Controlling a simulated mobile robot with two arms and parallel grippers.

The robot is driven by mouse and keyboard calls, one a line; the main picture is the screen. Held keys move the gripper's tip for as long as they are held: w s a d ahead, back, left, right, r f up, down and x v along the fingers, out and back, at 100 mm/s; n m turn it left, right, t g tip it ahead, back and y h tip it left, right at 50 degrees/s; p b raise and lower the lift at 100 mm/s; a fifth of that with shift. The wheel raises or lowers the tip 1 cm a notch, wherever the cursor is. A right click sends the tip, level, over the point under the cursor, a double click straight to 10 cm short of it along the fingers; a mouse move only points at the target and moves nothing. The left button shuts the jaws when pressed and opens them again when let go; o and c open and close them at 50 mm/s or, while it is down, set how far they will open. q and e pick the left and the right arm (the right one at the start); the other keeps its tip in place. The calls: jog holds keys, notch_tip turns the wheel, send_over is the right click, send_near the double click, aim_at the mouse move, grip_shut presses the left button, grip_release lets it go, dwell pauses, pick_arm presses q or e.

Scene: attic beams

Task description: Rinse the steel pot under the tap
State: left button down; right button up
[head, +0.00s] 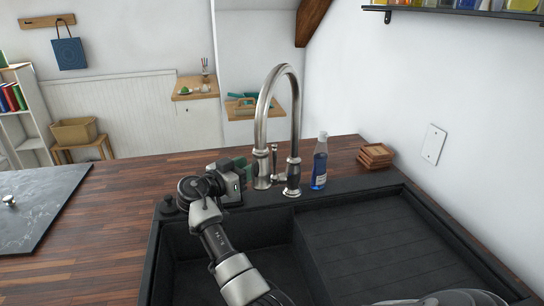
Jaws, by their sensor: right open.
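The steel tap (262,115) rises in a high arch at the back edge of a dark sink (225,245). Its short side lever (274,160) is by the base. My right gripper (249,174) is over the back left of the sink, close to the left of the tap base. It is open; its fingertips are largely hidden, and I cannot tell whether it touches the tap. A shiny metal rim, probably the steel pot (462,298), shows at the bottom right, mostly cut off by the frame. My left gripper is out of view.
A blue soap bottle (320,165) stands right of the tap. Stacked brown coasters (375,156) lie farther right. The ribbed drainboard (385,235) looks clear apart from the metal rim in front. Wooden counter (110,225) extends left to a dark slab (40,205).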

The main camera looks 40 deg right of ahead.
aim_at(273, 153)
pick_arm(q)
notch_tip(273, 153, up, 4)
jog(key=p, duration=0.3)
pick_arm(e)
jog(key=d, duration=0.9)
jog(key=shift+w+d+r, duration=0.1)
jog(key=shift+w, duration=0.2)
jog(key=shift+d, duration=0.4)
grip_shut()
